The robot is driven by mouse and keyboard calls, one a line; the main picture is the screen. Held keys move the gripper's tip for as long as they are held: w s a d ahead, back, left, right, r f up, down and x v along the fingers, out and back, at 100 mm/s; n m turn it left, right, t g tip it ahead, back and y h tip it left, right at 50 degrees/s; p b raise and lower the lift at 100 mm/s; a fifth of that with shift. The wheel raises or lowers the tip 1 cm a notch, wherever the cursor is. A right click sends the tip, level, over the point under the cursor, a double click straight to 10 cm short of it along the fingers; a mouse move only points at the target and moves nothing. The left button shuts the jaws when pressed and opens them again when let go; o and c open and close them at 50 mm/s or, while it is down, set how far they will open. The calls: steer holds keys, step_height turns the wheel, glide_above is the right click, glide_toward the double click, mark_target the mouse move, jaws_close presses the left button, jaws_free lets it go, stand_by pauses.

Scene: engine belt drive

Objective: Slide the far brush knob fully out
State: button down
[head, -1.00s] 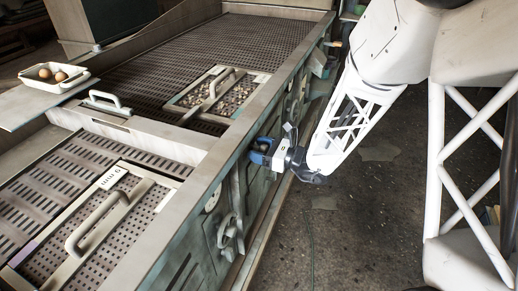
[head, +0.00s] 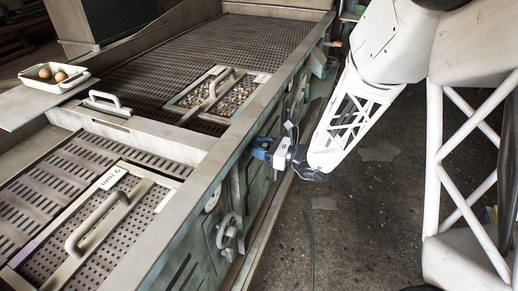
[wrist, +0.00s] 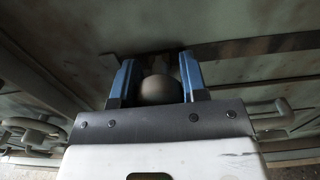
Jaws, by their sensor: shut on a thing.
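The brush knob (wrist: 159,89) is a rounded grey-brown ball between the two blue fingers in the wrist view. My gripper (wrist: 158,75) is shut on it, one finger on each side. In the head view my gripper (head: 262,149) is at the side panel of the machine (head: 205,205), and the knob is hidden there by the fingers. The shaft behind the knob is not clear to see, so I cannot tell how far out it is.
A latch handle (head: 226,230) sticks out of the side panel, nearer the camera. A tray with eggs (head: 55,75) stands at left.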

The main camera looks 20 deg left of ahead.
mark_target(276, 107)
steer(key=w, duration=2.3)
steer(key=shift+w, duration=0.25)
steer(key=c, duration=0.7)
jaws_free()
steer(key=shift+d, duration=0.1)
steer(key=shift+d, duration=3.8)
